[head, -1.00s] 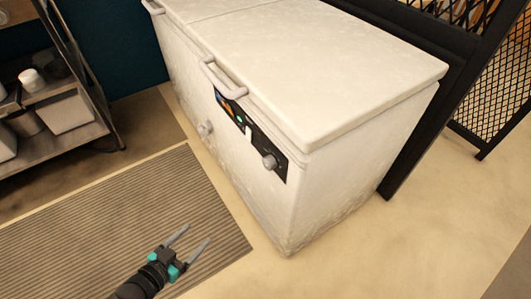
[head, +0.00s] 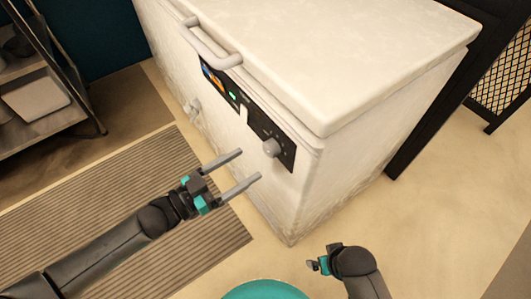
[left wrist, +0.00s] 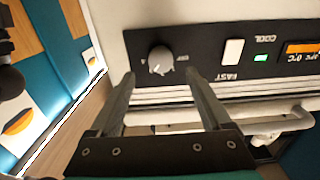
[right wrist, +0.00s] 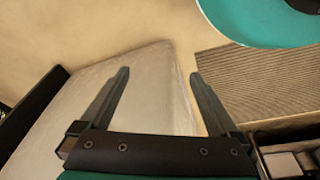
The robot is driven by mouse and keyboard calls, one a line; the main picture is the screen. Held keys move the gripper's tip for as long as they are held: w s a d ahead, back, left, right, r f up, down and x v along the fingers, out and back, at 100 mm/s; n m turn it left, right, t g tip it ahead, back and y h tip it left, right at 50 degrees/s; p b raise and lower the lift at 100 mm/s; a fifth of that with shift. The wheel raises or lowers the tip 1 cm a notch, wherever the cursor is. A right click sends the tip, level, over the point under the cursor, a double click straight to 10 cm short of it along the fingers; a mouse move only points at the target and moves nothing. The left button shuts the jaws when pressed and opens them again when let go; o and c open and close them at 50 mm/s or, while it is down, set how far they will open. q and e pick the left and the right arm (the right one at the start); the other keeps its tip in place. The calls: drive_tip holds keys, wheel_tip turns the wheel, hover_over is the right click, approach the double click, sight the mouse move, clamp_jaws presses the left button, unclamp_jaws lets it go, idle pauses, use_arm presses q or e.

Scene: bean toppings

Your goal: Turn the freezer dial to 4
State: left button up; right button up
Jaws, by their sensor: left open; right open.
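The freezer (head: 330,60) is a white, frosted chest with a black control panel (head: 232,93) on its front. The round grey dial (head: 271,148) sits at the panel's right end. In the left wrist view the dial (left wrist: 160,60) shows upside down, between and beyond the fingers; its number marks are too small to read. My left gripper (head: 250,166) is open and empty, close in front of the dial and apart from it. My right gripper (head: 312,265) is at the bottom, low by the freezer's near corner; its open fingers (right wrist: 157,80) show in the right wrist view with nothing between them.
A freezer handle (head: 212,50) juts out above the panel. A small knob (head: 193,107) sits lower left on the freezer front. A metal shelf (head: 40,110) stands at left. A ribbed mat (head: 90,220) lies on the floor. A black mesh frame (head: 440,100) stands at right.

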sight(266, 152)
use_arm(q)
drive_tip(key=b+x, duration=0.1)
drive_tip(key=x, duration=0.6)
drive_tip(key=shift+w+b, duration=0.1)
drive_tip(key=shift+b, duration=0.2)
use_arm(e)
drive_tip(key=shift+t, duration=0.3)
drive_tip(key=r, duration=0.1)
drive_tip(key=w+r, duration=0.2)
drive_tip(key=shift+a+r, duration=0.15)
drive_tip(key=shift+r, duration=0.25)
use_arm(q)
drive_tip(key=shift+c, duration=0.2)
clamp_jaws()
